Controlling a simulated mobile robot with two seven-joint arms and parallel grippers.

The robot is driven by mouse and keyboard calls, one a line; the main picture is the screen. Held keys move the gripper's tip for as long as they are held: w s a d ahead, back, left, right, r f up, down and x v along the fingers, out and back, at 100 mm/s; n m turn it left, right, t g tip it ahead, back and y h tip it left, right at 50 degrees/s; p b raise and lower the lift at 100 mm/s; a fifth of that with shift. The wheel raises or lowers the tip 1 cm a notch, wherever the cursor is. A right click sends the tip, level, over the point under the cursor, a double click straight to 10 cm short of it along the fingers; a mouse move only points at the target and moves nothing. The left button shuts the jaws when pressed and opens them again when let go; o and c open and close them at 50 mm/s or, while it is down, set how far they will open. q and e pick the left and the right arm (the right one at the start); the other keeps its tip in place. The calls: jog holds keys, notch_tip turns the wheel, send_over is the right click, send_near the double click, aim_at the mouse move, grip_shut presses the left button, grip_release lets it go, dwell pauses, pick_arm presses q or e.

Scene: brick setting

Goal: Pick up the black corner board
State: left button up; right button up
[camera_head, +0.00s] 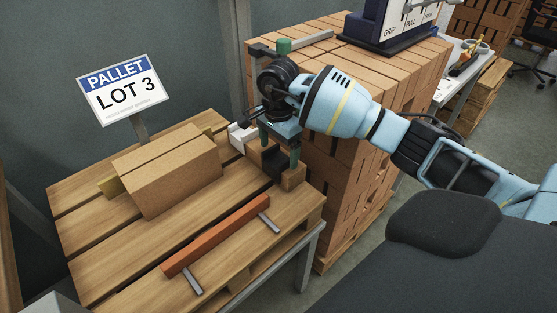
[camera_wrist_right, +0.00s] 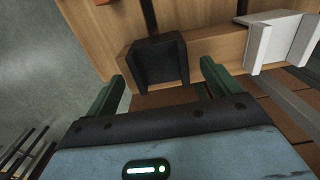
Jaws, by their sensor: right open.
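The black corner board (camera_head: 274,166) sits against a wooden block near the right corner of the pallet table, partly behind my right gripper. In the right wrist view the black corner board (camera_wrist_right: 158,62) is an angled dark piece on the wood, ahead of and between the fingers. My right gripper (camera_head: 280,150) is open, with its green fingers pointing down over the board. In the right wrist view the gripper (camera_wrist_right: 165,72) has one finger on each side of the board, with nothing visibly clamped. My left gripper is not in view.
A white corner piece (camera_head: 241,136) stands beside the black one. A tall brick stack (camera_head: 345,165) rises close behind my right arm.

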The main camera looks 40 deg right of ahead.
aim_at(278, 160)
jog(key=c, duration=1.1)
jog(key=shift+r, duration=0.1)
jog(key=shift+r, duration=1.6)
jog(key=s+r, duration=0.1)
jog(key=s, duration=1.5)
jog(key=shift+d+r+b, duration=0.2)
jog(key=shift+r+b, duration=0.15)
jog(key=shift+a, duration=0.1)
